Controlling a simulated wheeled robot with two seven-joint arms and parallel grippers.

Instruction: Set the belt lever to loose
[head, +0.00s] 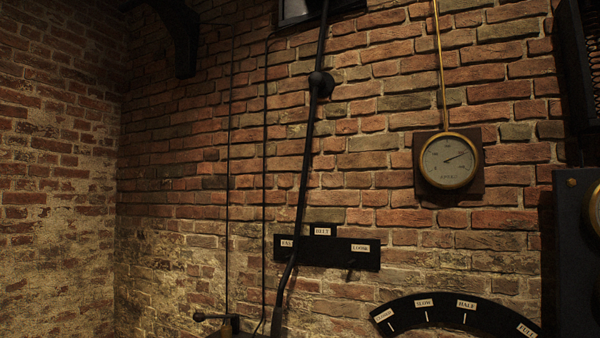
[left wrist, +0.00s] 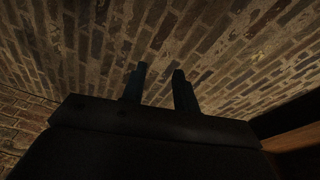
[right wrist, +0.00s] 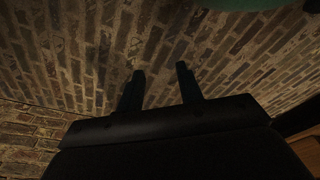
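The belt lever (head: 307,150) is a long black rod on the brick wall in the head view. It runs from the top edge through a round pivot (head: 321,84), slanting down to the left and bending near its lower end. It crosses the left part of a black plate (head: 323,260), partly covering the left label (head: 287,243). The plate's upper label (head: 322,231) reads BELT and its right label (head: 360,248) reads LOOSE. A small peg (head: 350,272) shows below LOOSE. My left gripper (left wrist: 157,82) and right gripper (right wrist: 159,80) are open and empty, facing brick; neither is in the head view.
A round brass gauge (head: 449,160) hangs on the right. A black arc plate (head: 455,308) with speed labels is at the lower right, beside a dark panel (head: 572,240). Thin vertical rods (head: 228,180) and a small handle (head: 205,317) are left of the lever.

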